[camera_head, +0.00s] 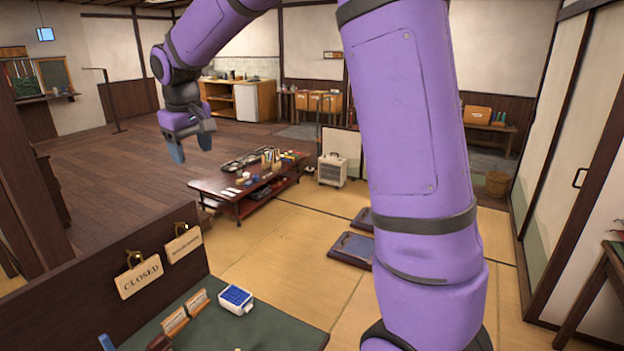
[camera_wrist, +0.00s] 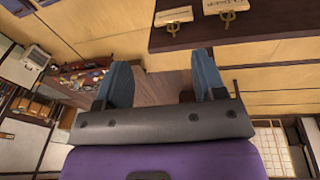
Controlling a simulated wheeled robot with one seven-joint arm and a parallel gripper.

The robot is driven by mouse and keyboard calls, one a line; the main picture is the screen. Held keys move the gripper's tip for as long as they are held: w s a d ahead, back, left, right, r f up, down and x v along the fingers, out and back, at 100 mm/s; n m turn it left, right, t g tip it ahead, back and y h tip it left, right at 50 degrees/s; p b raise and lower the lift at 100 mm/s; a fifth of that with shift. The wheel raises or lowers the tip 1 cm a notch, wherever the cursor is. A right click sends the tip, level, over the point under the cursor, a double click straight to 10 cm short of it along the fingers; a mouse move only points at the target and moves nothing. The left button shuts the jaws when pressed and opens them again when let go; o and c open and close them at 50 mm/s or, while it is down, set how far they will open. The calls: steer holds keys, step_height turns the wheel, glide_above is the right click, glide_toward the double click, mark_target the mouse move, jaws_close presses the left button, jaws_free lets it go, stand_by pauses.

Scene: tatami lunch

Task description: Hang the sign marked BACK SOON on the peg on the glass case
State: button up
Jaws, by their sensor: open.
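A wooden sign marked CLOSED (camera_head: 139,278) hangs from a brass hook on the dark wooden panel (camera_head: 85,285) at the lower left. A second wooden sign (camera_head: 184,244) hangs to its right; its lettering is too small to read surely. Both signs also show upside down at the top of the wrist view, one plainer (camera_wrist: 173,16) and one lettered (camera_wrist: 226,6). No sign reads clearly as BACK SOON, and I cannot make out the glass case or its peg. My gripper (camera_head: 190,147) is open and empty, high above the floor beyond the panel. Its blue fingers (camera_wrist: 160,62) are apart.
A green-topped counter (camera_head: 270,330) in front of the panel holds a blue-and-white device (camera_head: 236,299) and small wooden plaques (camera_head: 175,322). A low dark table (camera_head: 215,187) with many small items stands beyond. Floor cushions (camera_head: 352,249) lie on tatami. The wooden floor at left is open.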

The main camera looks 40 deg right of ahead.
steer(key=s+d+r+m+t, duration=0.1)
steer(key=s+d, duration=0.1)
steer(key=s, duration=1.5)
steer(key=s+d+r+m+t, duration=0.1)
steer(key=s+d+r+t, duration=0.1)
steer(key=s, duration=1.4)
steer(key=shift+s+m+y, duration=0.4)
steer(key=shift+o, duration=0.4)
steer(key=shift+s+d+f+t, duration=0.15)
steer(key=shift+s+f+t, duration=0.05)
steer(key=shift+s+t, duration=0.15)
steer(key=n+g+y, duration=0.1)
steer(key=n, duration=0.3)
glide_above(181, 224)
steer(key=s+d, duration=0.1)
steer(key=s, duration=0.3)
step_height(181, 224, down, 18)
steer(key=shift+s+x, duration=0.1)
steer(key=shift+x, duration=2.65)
steer(key=shift+s+x, duration=0.15)
steer(key=shift+x, duration=2.6)
steer(key=shift+a+f, duration=0.1)
steer(key=shift+a, duration=0.05)
jaws_close()
